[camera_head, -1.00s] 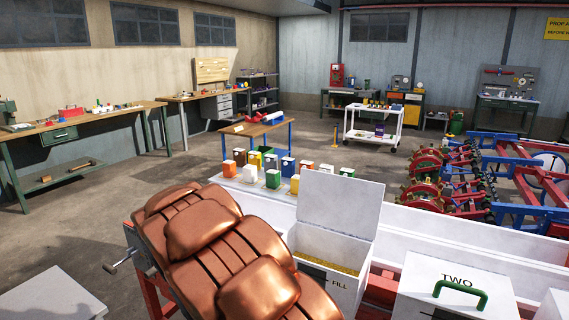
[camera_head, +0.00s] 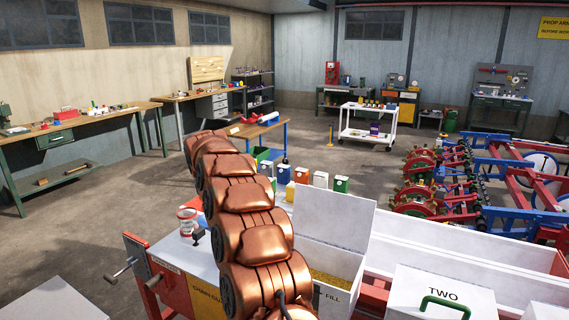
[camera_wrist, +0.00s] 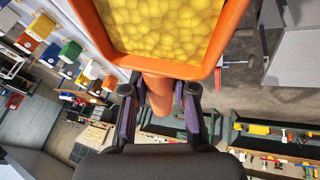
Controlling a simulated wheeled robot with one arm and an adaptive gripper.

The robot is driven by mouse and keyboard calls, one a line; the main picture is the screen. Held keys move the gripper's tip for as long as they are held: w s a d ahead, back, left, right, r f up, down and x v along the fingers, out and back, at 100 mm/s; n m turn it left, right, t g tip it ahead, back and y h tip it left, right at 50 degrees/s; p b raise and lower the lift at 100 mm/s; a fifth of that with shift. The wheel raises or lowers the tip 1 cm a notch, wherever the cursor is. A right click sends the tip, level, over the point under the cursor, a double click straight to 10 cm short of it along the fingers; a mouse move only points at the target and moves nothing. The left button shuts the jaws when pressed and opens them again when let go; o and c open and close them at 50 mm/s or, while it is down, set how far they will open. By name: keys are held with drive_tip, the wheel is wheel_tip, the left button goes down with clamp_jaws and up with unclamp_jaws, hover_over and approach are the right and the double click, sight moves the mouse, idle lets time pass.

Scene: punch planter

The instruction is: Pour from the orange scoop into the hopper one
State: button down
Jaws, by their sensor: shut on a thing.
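The orange scoop (camera_wrist: 160,66) fills the top of the wrist view, heaped with yellow grains (camera_wrist: 160,25). My gripper (camera_wrist: 158,92) is shut on its handle, with a dark finger on each side. The scoop and gripper do not show in the head view, where my copper arm stands in front. The white hopper with a raised lid (camera_head: 333,215) is just right of my arm. It has yellow grain inside (camera_head: 330,281) and a partly hidden FILL label. No number shows on it, so I cannot confirm it is hopper one.
A closed white hopper marked TWO (camera_head: 446,291), with a green handle, stands to the right. A red-and-clear jar (camera_head: 187,222) stands on a pale surface left of my arm. Small coloured boxes (camera_head: 320,180) line up behind. A crank (camera_head: 121,272) sticks out at left.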

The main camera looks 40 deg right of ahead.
drive_tip(key=s+d+r+m+p, duration=0.1)
drive_tip(key=s+d+r, duration=0.3)
drive_tip(key=d, duration=0.7)
drive_tip(key=s+d+r+m+p, duration=0.1)
drive_tip(key=s+d+r+p, duration=0.2)
drive_tip(key=d, duration=0.8)
wheel_tip(320, 180, up, 2)
drive_tip(key=shift+s+d+r+g+h, duration=0.2)
drive_tip(key=shift+s+r+g+h, duration=0.1)
drive_tip(key=shift+s, duration=0.4)
drive_tip(key=shift+s+f+b, duration=0.1)
drive_tip(key=shift+f+b, duration=0.25)
drive_tip(key=shift+b, duration=0.5)
drive_tip(key=shift+f+b, duration=0.1)
drive_tip(key=shift+b, duration=0.25)
drive_tip(key=s+t+b, duration=0.1)
drive_tip(key=b, duration=0.4)
drive_tip(key=s+f+t+b, duration=0.1)
drive_tip(key=b, duration=0.4)
drive_tip(key=shift+a+t+h, duration=0.15)
drive_tip(key=shift+t+h, duration=0.15)
